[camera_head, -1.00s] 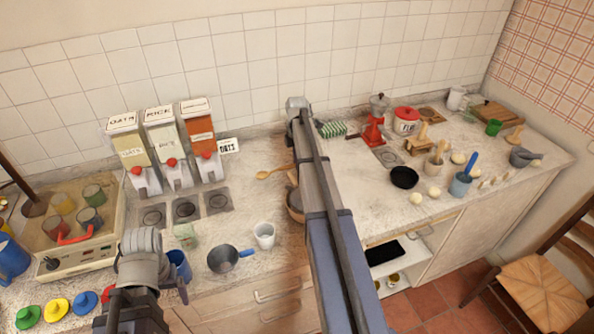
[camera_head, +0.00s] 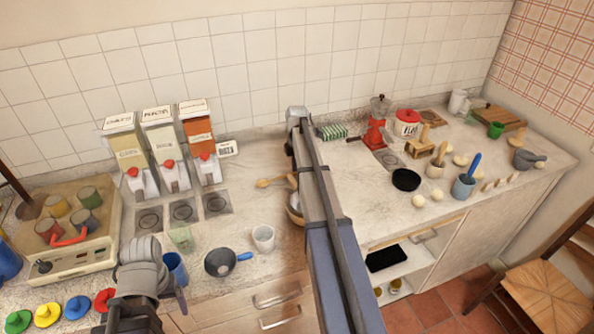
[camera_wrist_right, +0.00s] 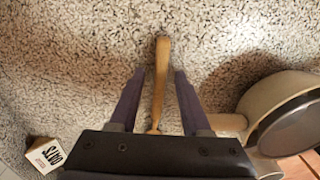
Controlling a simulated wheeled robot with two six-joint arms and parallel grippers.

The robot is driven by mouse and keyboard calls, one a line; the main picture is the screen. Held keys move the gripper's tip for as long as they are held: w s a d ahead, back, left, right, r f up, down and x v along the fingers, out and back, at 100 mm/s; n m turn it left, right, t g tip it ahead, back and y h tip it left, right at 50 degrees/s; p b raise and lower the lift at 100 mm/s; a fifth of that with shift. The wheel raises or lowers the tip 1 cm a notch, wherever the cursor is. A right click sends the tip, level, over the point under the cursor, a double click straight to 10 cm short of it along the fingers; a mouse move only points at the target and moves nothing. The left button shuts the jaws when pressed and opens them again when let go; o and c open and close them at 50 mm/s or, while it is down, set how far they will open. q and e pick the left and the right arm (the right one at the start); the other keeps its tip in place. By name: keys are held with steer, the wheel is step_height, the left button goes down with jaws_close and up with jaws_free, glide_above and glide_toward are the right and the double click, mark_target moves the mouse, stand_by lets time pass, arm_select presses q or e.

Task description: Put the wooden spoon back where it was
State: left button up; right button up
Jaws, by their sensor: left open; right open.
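The wooden spoon (camera_head: 265,183) lies on the speckled counter behind the white cup, its handle pointing right towards my right arm. In the right wrist view the wooden spoon (camera_wrist_right: 160,85) runs lengthwise between the fingers of my right gripper (camera_wrist_right: 160,74). The fingers are spread with a gap on each side of it. In the head view my right arm hides that gripper. My left gripper (camera_head: 178,300) is at the lower left, near the blue cup; only part of it shows.
A label block (camera_head: 228,148), three dispensers (camera_head: 160,150), a white cup (camera_head: 263,238) and a dark pan (camera_head: 219,262) stand around. Bare counter lies right of my arm (camera_head: 360,205).

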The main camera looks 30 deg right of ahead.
step_height(320, 180, up, 12)
steer(key=p, duration=1.2)
steer(key=shift+r, duration=0.2)
steer(key=s+a+m, duration=0.2)
steer(key=s+a, duration=0.2)
steer(key=a, duration=0.8)
steer(key=s+a+m, duration=0.2)
steer(key=s+a, duration=0.1)
steer(key=a, duration=0.8)
steer(key=s+a+m+h, duration=0.1)
steer(key=s+a+m, duration=0.6)
steer(key=s+a, duration=1.1)
steer(key=shift+a, duration=0.35)
